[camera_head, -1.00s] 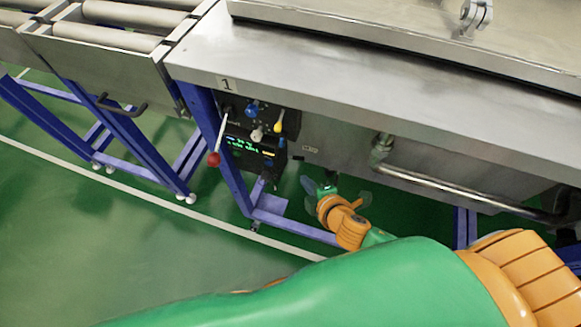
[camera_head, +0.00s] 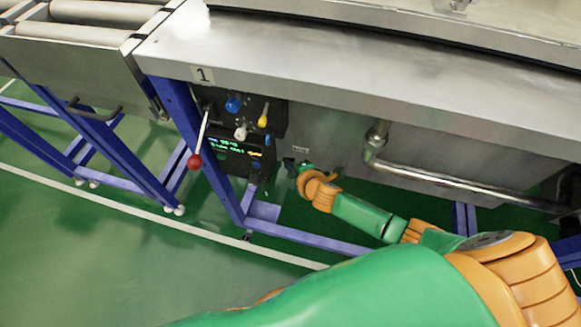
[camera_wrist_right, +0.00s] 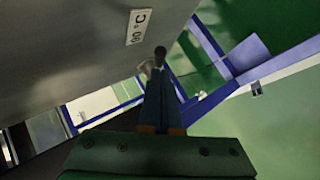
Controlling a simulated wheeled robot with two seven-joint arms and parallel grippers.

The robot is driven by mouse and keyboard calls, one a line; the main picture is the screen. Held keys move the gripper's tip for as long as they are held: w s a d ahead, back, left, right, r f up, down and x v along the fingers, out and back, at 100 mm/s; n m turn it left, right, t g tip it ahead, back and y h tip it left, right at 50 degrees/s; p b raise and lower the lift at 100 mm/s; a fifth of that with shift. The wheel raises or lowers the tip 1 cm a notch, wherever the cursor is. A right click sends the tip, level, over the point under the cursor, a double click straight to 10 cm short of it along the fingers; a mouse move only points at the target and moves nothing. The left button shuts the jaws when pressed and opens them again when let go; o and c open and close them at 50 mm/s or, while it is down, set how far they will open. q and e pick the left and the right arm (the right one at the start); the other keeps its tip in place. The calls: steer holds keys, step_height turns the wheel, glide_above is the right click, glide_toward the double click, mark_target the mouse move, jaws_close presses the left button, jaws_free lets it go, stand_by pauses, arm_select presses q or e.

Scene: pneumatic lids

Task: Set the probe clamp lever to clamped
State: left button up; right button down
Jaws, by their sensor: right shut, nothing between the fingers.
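Several controls sit on the black panel (camera_head: 266,113) under the bench's front edge: a red-ball lever (camera_head: 195,161) pointing down, a blue knob (camera_head: 233,103), a white knob (camera_head: 240,132) and a yellow-tipped lever (camera_head: 263,121). I cannot read which one is the probe clamp lever. My right gripper (camera_head: 291,164) is shut and empty, low and right of the panel, apart from these controls. In the right wrist view the gripper (camera_wrist_right: 163,82) points toward a dark knob (camera_wrist_right: 160,52) and a pale piece beside it; contact is unclear. My left gripper is out of view.
A lit display (camera_head: 235,147) sits below the knobs. A metal pipe (camera_head: 450,182) runs along the bench front at right. Blue legs (camera_head: 190,130) stand at left. A "90 °C" label (camera_wrist_right: 138,27) is on the grey wall. Green floor is open at lower left.

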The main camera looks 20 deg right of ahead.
steer(key=shift+w+d+f, duration=0.1)
steer(key=shift+w+d, duration=0.1)
steer(key=shift+f, duration=0.1)
